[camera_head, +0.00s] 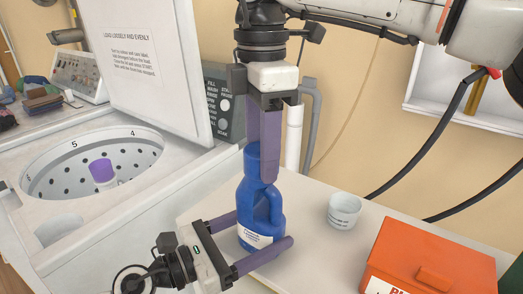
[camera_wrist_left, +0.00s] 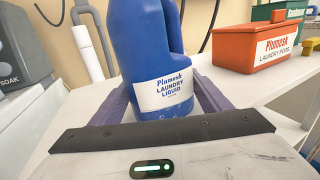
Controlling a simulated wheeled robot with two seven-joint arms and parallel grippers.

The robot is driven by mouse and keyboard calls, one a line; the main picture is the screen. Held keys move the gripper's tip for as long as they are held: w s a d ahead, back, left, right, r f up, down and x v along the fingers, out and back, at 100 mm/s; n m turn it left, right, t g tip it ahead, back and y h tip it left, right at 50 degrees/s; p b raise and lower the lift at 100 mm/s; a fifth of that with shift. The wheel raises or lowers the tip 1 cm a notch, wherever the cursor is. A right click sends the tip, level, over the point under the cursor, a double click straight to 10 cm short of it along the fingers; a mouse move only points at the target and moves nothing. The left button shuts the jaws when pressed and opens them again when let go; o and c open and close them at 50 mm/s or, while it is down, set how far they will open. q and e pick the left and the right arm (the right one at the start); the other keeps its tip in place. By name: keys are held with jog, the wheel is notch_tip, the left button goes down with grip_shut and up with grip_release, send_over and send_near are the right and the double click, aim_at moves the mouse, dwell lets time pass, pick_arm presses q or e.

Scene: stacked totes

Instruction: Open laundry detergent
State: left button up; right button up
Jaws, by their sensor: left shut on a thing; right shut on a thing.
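The blue laundry detergent bottle (camera_head: 256,205) stands upright on the white shelf in the head view, its white label facing my left gripper. It also fills the middle of the left wrist view (camera_wrist_left: 152,45). My left gripper (camera_head: 262,229) comes in low from the left, its purple fingers shut on either side of the bottle's lower body. My right gripper (camera_head: 267,165) points down from above, its purple fingers shut around the bottle's top. The cap is mostly hidden behind these fingers, so I cannot tell whether it has turned.
An open washing machine (camera_head: 35,205) with a round drum is at the left, its lid raised. A small white cup (camera_head: 343,211) and an orange box (camera_head: 430,262) stand on the shelf (camera_head: 310,240) right of the bottle. A white pipe (camera_head: 294,140) rises behind it.

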jog(key=n, duration=1.3)
jog(key=shift+n, duration=0.4)
jog(key=n, duration=0.6)
jog(key=shift+n, duration=0.4)
jog(key=n, duration=0.8)
jog(key=shift+r+n, duration=0.1)
jog(key=shift+n, duration=0.3)
jog(key=n, duration=1.7)
jog(key=shift+n, duration=0.3)
jog(key=n, duration=0.4)
jog(key=shift+n, duration=0.4)
